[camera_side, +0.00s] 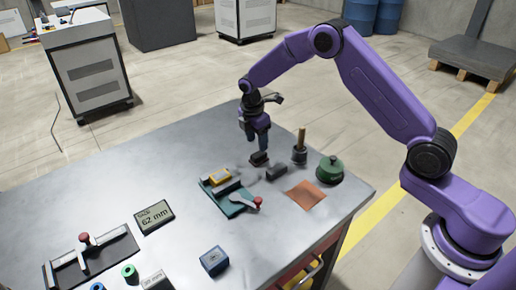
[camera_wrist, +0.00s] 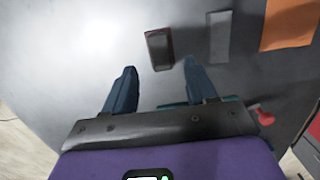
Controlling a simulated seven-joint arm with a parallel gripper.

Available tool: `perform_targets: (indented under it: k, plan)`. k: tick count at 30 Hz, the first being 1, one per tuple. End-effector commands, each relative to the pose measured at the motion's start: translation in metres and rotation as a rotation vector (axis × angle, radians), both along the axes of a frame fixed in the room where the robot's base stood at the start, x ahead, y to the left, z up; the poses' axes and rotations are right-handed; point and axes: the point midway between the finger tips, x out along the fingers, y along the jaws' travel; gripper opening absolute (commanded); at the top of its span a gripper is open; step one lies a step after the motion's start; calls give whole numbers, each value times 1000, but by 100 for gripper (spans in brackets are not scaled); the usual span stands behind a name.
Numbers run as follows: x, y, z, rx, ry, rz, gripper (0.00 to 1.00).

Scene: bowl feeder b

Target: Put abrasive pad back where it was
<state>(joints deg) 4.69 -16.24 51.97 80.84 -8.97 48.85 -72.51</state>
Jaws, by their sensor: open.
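A small dark block with a reddish edge (camera_side: 259,159), which looks like the abrasive pad, lies on the grey table. It also shows in the wrist view (camera_wrist: 160,50), just past the fingertips and between their lines. My gripper (camera_side: 259,147) points down close to this block in the side view. Its two blue fingers (camera_wrist: 160,68) are apart with nothing between them. I cannot tell the exact height of the fingertips over the table. A flat orange-brown square (camera_side: 305,195) lies farther right, also in the wrist view (camera_wrist: 290,22).
A grey block (camera_side: 276,173) lies close right of the dark block. A pot with a wooden handle (camera_side: 300,150) and a green round object (camera_side: 330,170) stand beyond it. A teal clamp fixture (camera_side: 229,192), a display (camera_side: 154,217) and a blue cube (camera_side: 214,261) are nearer the front.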

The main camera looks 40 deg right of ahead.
Motion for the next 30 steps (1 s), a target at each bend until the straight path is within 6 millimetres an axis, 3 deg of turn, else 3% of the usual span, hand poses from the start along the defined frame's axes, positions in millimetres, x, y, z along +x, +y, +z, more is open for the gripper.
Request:
perform_targets:
  k: [3,9,22,26,30]
  plan:
    - [1,3,25,1,-4,-1,57]
    - [0,7,55,1,-2,-2,57]
    - [-3,10,72,2,0,-4,57]
    - [-18,24,84,9,-11,-23,57]
    - [-55,46,106,26,-28,-69,57]
